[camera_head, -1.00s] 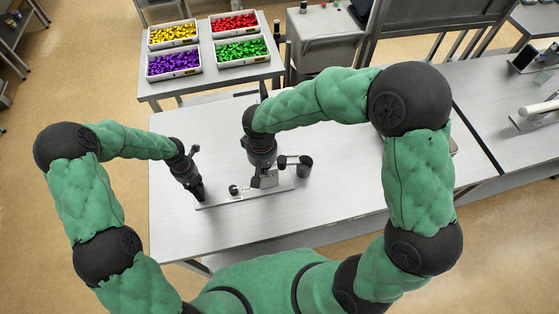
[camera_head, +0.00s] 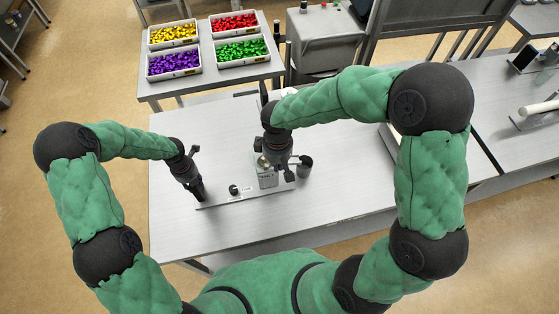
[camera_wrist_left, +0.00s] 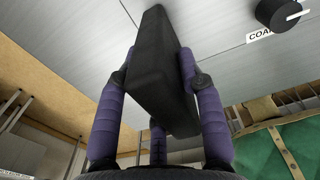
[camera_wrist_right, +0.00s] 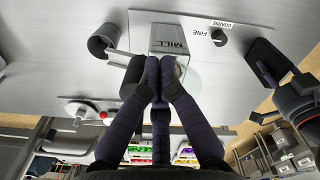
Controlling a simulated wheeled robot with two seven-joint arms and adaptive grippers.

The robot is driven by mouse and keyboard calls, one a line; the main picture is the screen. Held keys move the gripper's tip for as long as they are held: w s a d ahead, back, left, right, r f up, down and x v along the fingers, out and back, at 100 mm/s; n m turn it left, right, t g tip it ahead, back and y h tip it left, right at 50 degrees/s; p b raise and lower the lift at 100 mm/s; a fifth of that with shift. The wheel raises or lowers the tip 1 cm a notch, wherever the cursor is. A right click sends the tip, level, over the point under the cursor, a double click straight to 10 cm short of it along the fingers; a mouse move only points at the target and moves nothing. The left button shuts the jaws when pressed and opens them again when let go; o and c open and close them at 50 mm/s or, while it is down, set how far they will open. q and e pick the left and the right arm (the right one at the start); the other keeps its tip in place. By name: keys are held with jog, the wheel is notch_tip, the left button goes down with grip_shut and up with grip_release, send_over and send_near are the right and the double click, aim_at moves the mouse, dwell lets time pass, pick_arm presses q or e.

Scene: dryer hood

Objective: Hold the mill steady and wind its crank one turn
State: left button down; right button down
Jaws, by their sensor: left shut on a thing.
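The mill (camera_head: 267,180) is a grey box on a flat base plate (camera_head: 232,200); its "MILL" label shows in the right wrist view (camera_wrist_right: 168,40). My left gripper (camera_head: 198,190) is shut on a black upright block (camera_wrist_left: 160,70) at the plate's left end. My right gripper (camera_wrist_right: 160,72) is over the mill, its fingertips together. A grey bar (camera_wrist_right: 120,56), seemingly part of the crank, and a black piece (camera_wrist_right: 133,74) show just left of the fingers. The fingers partly hide the crank, and I see nothing clearly held between them.
A black knob (camera_head: 233,189) with FINE and COARSE labels is on the plate. Trays of coloured pieces (camera_head: 205,45) stand on another table behind. The front of the worktable (camera_head: 260,230) is clear.

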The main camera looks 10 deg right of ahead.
jog(key=shift+w+d+n, duration=0.2)
jog(key=shift+d+n, duration=0.3)
jog(key=shift+n, duration=0.15)
jog(key=shift+w+d+n, duration=0.15)
jog(key=shift+d+n, duration=0.35)
jog(key=shift+n, duration=0.15)
jog(key=w+d+n, duration=0.4)
jog(key=n, duration=0.4)
jog(key=shift+w+d, duration=0.15)
jog(key=shift+w, duration=0.25)
jog(key=shift+w+d+n, duration=0.15)
jog(key=shift+w+n, duration=0.65)
jog(key=shift+n, duration=0.25)
jog(key=shift+w+d+n, duration=0.15)
jog(key=shift+w+n, duration=0.6)
jog(key=shift+n, duration=0.3)
notch_tip(320, 180, up, 7)
jog(key=s, duration=0.2)
jog(key=shift+s+a, duration=0.2)
pick_arm(q)
jog(key=shift+f, duration=0.1)
pick_arm(e)
notch_tip(320, 180, up, 12)
